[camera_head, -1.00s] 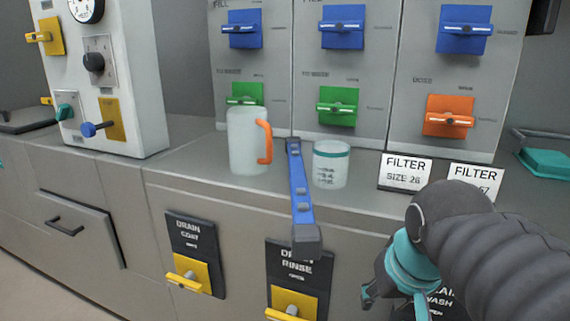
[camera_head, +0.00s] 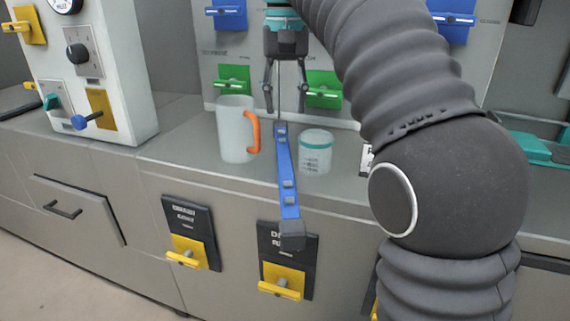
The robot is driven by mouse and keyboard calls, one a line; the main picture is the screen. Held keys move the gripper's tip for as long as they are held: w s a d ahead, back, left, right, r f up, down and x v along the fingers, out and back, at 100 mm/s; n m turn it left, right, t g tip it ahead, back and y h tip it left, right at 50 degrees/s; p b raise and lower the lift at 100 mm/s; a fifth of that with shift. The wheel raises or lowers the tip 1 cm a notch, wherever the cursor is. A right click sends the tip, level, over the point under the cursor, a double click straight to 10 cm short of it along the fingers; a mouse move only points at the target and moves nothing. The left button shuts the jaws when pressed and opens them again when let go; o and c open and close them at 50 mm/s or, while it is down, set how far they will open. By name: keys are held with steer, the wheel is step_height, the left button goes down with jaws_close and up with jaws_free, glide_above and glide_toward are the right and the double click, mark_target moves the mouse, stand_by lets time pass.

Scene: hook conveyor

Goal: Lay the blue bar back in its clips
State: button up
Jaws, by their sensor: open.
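A long blue bar (camera_head: 287,180) with dark end blocks and small grey pieces along its top extends from the counter top past its front edge. Its near dark end is above the drain rinse plate. I cannot tell which of the grey pieces are clips, or whether the bar is seated in them. My gripper (camera_head: 286,107) points downward, open and empty, above the far end of the bar. Its two fingers are apart, and I see no contact with the bar.
A frosted jug (camera_head: 236,135) with an orange handle stands left of the bar. Green (camera_head: 234,80) and blue switches line the back panel. My arm hides the right side.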

mark_target(285, 161)
step_height(285, 161, down, 14)
steer(key=shift+r+b, duration=0.2)
steer(key=shift+b, duration=0.4)
jaws_close()
